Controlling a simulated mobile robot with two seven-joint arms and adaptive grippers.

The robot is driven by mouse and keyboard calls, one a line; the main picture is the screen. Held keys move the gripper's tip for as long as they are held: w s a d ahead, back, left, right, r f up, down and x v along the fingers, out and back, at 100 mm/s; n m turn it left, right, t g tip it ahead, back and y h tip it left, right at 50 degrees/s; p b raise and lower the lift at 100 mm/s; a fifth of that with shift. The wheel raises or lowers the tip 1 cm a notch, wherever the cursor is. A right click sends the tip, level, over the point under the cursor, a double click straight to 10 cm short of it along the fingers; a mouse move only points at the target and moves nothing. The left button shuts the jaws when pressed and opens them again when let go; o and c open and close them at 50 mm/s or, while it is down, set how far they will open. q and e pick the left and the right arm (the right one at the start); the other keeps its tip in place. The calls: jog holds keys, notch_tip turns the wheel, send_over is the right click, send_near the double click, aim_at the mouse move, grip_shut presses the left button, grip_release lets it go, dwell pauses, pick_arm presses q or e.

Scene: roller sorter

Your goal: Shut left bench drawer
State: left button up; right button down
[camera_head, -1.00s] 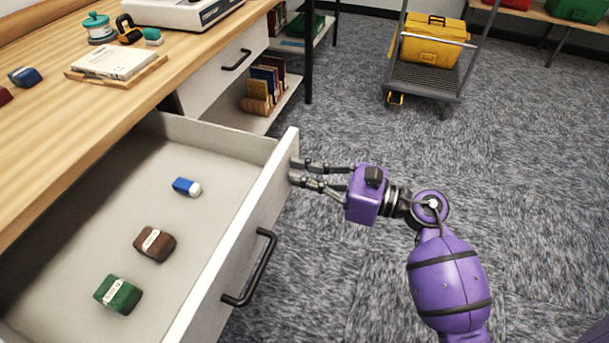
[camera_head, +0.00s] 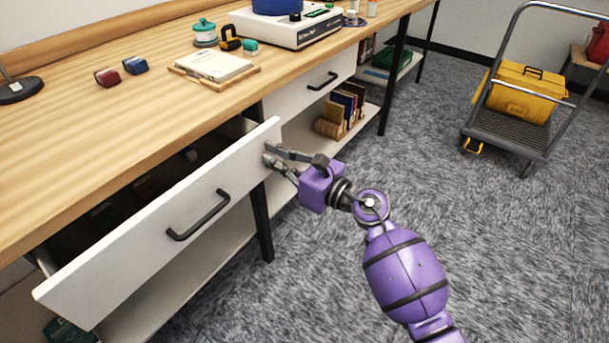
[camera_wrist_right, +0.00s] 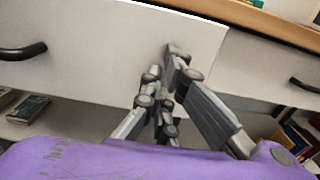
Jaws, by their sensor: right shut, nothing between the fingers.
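The left bench drawer (camera_head: 130,235) has a white front with a black bar handle (camera_head: 198,215). It stands partly open, with a dark gap between its front and the bench edge; a few small items inside are in shadow. My right gripper (camera_head: 270,157) is shut and empty, its fingertips at the right end of the drawer front, apparently touching its outer face. In the right wrist view the fingertips (camera_wrist_right: 172,60) meet the white front near its right edge, and the handle (camera_wrist_right: 22,52) is to the left. My left gripper is not in view.
The wooden benchtop (camera_head: 110,130) holds a scale (camera_head: 287,25), a notebook (camera_head: 212,66) and small blocks. A second, closed drawer (camera_head: 312,88) is to the right, above a shelf with books (camera_head: 345,105). A cart (camera_head: 510,130) with a yellow toolbox stands at the right. The carpet between is clear.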

jog(key=b+x, duration=0.1)
jog(key=x, duration=0.8)
jog(key=shift+w+a+f+b, duration=0.1)
jog(key=shift+w+a+b, duration=0.1)
jog(key=shift+a+b, duration=0.15)
jog(key=shift+w+a, duration=0.3)
